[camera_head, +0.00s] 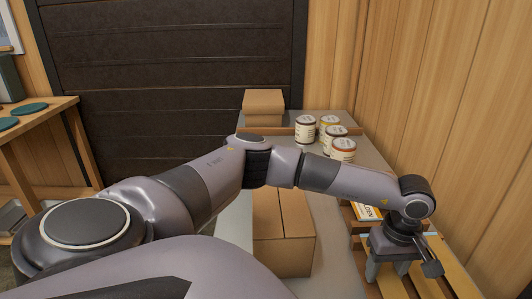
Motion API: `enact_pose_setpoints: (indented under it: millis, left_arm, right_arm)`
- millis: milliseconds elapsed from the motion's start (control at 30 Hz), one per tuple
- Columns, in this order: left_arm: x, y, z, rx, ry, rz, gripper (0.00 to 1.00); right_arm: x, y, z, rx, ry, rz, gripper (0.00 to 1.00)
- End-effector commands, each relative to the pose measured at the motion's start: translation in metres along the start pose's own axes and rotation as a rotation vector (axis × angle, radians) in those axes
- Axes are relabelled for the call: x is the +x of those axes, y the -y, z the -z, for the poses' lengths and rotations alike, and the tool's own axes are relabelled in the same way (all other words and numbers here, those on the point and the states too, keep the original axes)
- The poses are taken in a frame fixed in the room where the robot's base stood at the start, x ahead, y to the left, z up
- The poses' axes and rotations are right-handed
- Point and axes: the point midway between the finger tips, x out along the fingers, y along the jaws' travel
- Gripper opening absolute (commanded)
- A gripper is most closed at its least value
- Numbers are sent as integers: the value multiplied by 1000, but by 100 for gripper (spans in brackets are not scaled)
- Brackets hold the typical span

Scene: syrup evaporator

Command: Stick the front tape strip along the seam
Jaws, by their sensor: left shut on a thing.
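A brown cardboard box (285,250) stands on the grey table in the middle of the view, with a seam between its top flaps. My left arm passes over it and hides its far part. My left gripper (402,268) is beyond the box to the right, pointing down over yellowish wooden slats. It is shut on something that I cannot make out. I cannot make out a tape strip in the view. My right gripper is not in view.
A smaller cardboard box (263,104) stands at the table's far end. Several labelled cans (342,150) stand at the back right. A yellow-and-white printed item (368,212) lies partly behind my left wrist. A wooden wall closes off the right side.

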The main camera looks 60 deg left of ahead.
Motion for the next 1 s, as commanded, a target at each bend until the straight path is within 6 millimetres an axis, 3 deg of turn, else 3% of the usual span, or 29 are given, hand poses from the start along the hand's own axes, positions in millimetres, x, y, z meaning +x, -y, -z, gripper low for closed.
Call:
enact_pose_setpoints:
  millis: [700,1000]
  left_arm:
    - [-74,0,0,0,-1,-2,37]
    - [-75,0,0,0,0,-1,37]
  right_arm:
    - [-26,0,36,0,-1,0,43]
    - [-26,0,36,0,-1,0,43]
